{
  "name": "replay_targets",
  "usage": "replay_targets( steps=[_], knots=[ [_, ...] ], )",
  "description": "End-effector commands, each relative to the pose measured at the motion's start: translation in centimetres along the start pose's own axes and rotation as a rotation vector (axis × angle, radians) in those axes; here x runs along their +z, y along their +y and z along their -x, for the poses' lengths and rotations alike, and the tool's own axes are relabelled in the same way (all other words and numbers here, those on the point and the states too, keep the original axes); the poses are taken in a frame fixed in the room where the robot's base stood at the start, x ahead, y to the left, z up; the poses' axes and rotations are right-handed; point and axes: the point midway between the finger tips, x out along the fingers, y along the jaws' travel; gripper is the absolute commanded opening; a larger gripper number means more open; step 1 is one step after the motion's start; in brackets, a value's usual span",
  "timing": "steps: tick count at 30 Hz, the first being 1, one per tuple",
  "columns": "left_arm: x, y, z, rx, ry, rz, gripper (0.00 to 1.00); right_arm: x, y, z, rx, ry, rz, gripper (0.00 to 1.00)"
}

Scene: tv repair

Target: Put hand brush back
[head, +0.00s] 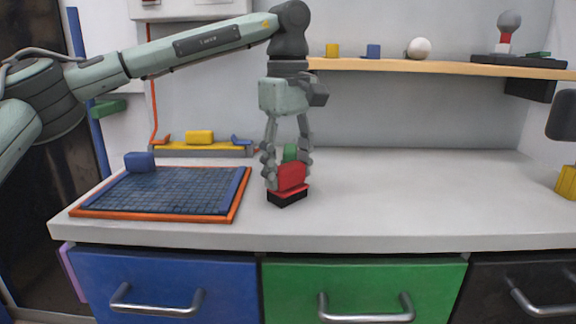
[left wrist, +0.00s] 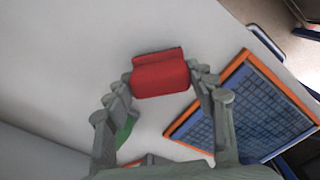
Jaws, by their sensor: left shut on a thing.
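The hand brush (head: 290,177), as I take it, is a red block with a black lower part, at the middle of the white counter. My left gripper (head: 284,168) points down from above and is shut on the red block, with one finger on each side. In the left wrist view the red block (left wrist: 160,74) sits between the fingertips (left wrist: 160,82).
A blue grid mat with an orange rim (head: 240,205) lies left on the counter (head: 400,200), a blue block (head: 139,161) at its back corner. A yellow holder (head: 190,148) stands behind. A green thing (head: 290,152) is behind the gripper. A wooden shelf (head: 450,68) runs above.

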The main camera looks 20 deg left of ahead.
Motion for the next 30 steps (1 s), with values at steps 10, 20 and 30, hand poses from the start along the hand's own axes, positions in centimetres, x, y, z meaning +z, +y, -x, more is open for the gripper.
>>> replay_targets(
  steps=[10, 20, 30],
  knots=[
    [-0.01, 0.01, -0.08, 0.0, 0.0, 0.0, 0.79, -0.01, -0.02, -0.03, 0.0, 0.0, 0.0, 0.4],
    [-0.01, 0.0, -0.1, 0.0, 0.0, 0.0, 0.97, -0.01, -0.02, -0.03, 0.0, 0.0, 0.0, 0.4],
    [0.0, 0.01, -0.07, 0.0, 0.0, 0.0, 1.0, 0.0, -0.02, -0.03, 0.0, 0.0, 0.0, 0.4]
  ],
)
